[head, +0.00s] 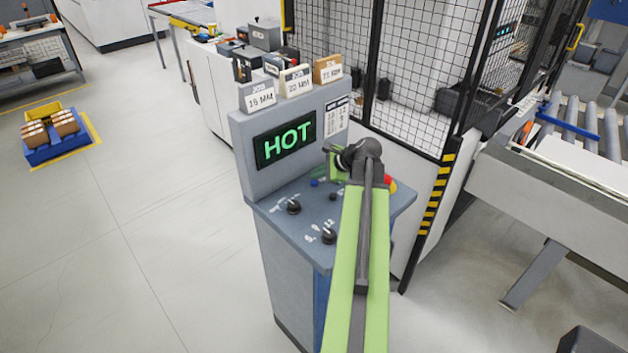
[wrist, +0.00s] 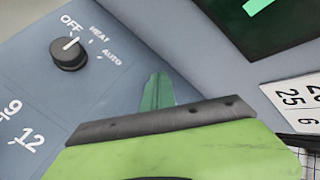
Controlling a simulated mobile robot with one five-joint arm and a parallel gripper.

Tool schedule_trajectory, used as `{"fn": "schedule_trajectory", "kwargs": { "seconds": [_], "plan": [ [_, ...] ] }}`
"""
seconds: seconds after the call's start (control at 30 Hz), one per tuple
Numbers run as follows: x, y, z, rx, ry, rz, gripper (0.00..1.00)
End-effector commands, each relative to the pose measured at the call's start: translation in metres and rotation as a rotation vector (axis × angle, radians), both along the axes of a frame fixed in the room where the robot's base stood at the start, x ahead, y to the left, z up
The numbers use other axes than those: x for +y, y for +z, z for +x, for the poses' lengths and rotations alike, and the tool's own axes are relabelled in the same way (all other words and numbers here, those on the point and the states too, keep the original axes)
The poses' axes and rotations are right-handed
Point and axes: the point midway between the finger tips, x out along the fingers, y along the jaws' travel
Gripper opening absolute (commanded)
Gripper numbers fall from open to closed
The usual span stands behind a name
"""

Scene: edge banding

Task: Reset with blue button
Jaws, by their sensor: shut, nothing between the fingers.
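The blue button (head: 314,182) is a small round spot on the sloped top of the grey control console (head: 262,218), below the display, in the head view. It does not show in the wrist view. The display (head: 286,141) reads HOT in green letters. My gripper (head: 319,174) is over the rear of the console top, close to the blue button; I cannot tell whether it touches the panel. In the wrist view its green fingers (wrist: 157,91) are together with nothing between them, and they hide part of the panel.
A selector knob (head: 293,207) marked OFF, HEAT and AUTO shows in the wrist view (wrist: 70,53). A second dial (head: 329,236) and a small dark control (head: 333,196) are nearby. A red button (head: 390,184) is partly behind my arm. Job boxes (head: 295,82) stand on top.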

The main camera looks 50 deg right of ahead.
Motion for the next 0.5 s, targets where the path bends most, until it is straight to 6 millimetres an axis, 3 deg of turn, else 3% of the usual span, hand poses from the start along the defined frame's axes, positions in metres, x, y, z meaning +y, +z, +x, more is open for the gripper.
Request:
{"fn": "schedule_trajectory", "kwargs": {
  "seconds": [0.5],
  "plan": [
    [-0.0003,0.0134,-0.0002,0.0,0.0,0.0,0.0]
  ]
}}
